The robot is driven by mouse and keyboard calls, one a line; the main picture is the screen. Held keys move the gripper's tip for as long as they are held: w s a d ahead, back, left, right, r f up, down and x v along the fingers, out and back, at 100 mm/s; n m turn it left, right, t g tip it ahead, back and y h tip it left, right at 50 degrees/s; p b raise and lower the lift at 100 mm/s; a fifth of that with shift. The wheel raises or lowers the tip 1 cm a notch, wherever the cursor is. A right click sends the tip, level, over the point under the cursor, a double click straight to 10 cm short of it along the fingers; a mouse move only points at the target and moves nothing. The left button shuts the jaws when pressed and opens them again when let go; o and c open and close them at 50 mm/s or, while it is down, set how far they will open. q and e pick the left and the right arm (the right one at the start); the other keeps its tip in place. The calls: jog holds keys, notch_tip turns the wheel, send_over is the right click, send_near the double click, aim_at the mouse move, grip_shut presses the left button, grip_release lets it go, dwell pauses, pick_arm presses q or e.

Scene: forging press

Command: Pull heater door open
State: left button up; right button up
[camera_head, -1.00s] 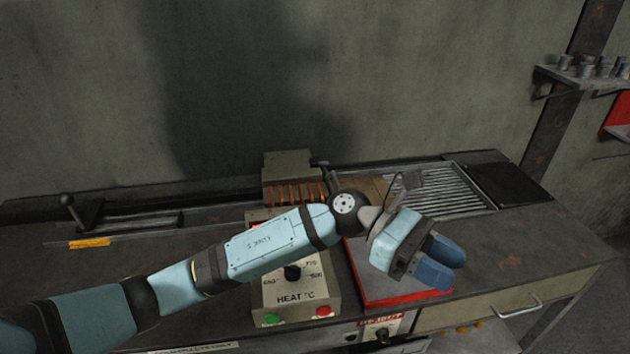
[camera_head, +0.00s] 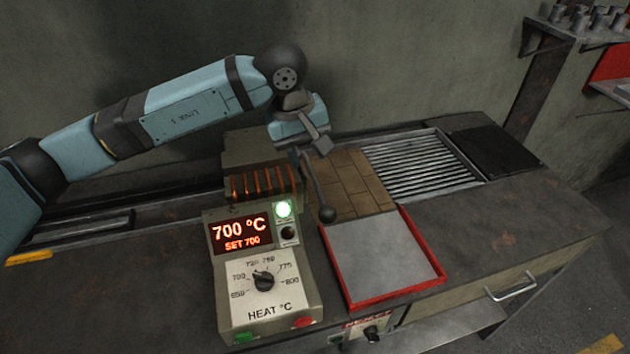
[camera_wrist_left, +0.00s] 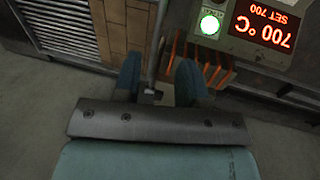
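The heater (camera_head: 262,184) is a grey box with copper coils along its front, in the middle of the bench. A thin dark lever with a ball end (camera_head: 327,213) stands at its right side, slanting down toward the front. My left gripper (camera_head: 312,140) is above the heater's right end, at the top of this lever. In the left wrist view the two blue fingers (camera_wrist_left: 158,82) are apart, with the lever rod (camera_wrist_left: 156,48) between them and gaps on both sides. I cannot make out the door panel itself. My right gripper is not in view.
A control box (camera_head: 262,275) reading 700 °C, set 700, with a lit green lamp stands in front of the heater. A red-rimmed tray (camera_head: 437,262) lies to its right. Behind are bricks (camera_head: 352,183) and a slatted grate (camera_head: 420,165).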

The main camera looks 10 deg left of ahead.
aim_at(319, 191)
pick_arm(q)
jog(key=p+x, duration=0.1)
jog(key=x, duration=0.8)
jog(key=shift+w+d+f, duration=0.1)
jog(key=shift+w+f, duration=0.05)
jog(key=shift+f, duration=0.1)
grip_shut()
